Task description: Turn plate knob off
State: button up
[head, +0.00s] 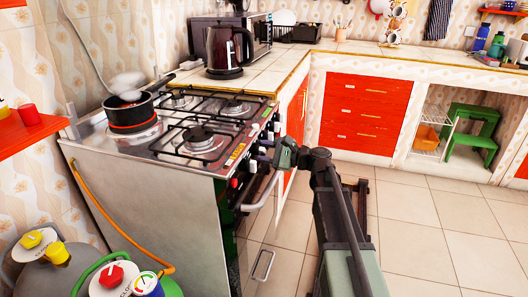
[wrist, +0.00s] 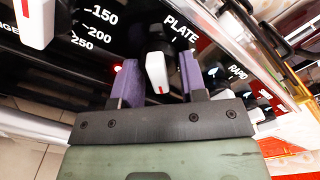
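The plate knob (wrist: 157,72) is white with a red line, under the word PLATE on the black stove panel (wrist: 105,50). A small red lamp (wrist: 117,68) glows to its left. My gripper (wrist: 158,80) has its two purple fingers on either side of the knob, with a gap to each, so it is open. In the head view my gripper (head: 285,155) is at the stove's front panel and hides part of the knob row. The electric plate (head: 133,126) glows red under a black pot (head: 127,110) with steam above it.
Another knob (wrist: 37,20) with temperature numbers is left of the plate knob, and several more knobs (wrist: 245,90) are to the right. An oven handle (head: 262,192) sticks out below my gripper. The tiled floor (head: 420,240) to the right is clear.

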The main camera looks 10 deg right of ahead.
jog(key=shift+c, duration=0.9)
jog(key=n, duration=0.6)
jog(key=shift+d+r+n, duration=0.1)
jog(key=shift+r+n, duration=0.1)
jog(key=shift+n, duration=0.1)
jog(key=n, duration=0.3)
jog(key=shift+r+n+p, duration=0.1)
jog(key=shift+n+p, duration=0.2)
jog(key=n, duration=0.3)
jog(key=shift+r+n, duration=0.1)
jog(key=shift+n, duration=0.2)
jog(key=n, duration=0.6)
jog(key=shift+r, duration=0.1)
jog(key=n, duration=0.7)
jog(key=shift+s+a, duration=0.2)
jog(key=shift+s, duration=0.05)
